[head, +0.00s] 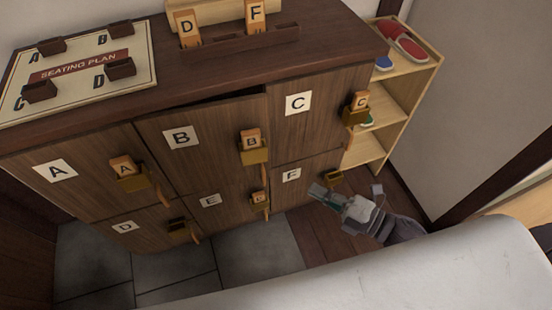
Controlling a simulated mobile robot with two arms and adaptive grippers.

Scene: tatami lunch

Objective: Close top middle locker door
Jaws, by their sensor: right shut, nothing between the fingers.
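The top middle locker door (202,158), marked B, is brown wood with a brass holder carrying a wooden B tag (251,141). A dark wedge-shaped gap shows along its top edge, so it stands slightly ajar. My right gripper (318,189) is shut and empty. It is right of door B and lower in the picture, in front of the bottom right door F (292,192); I cannot tell whether it touches that door. My left gripper is not in view.
Doors A (80,178) and C (315,105) flank door B and look closed. A seating plan board (75,90) and tag rack (240,42) sit on the cabinet. A shoe shelf (398,88) stands at right. Floor in front is clear.

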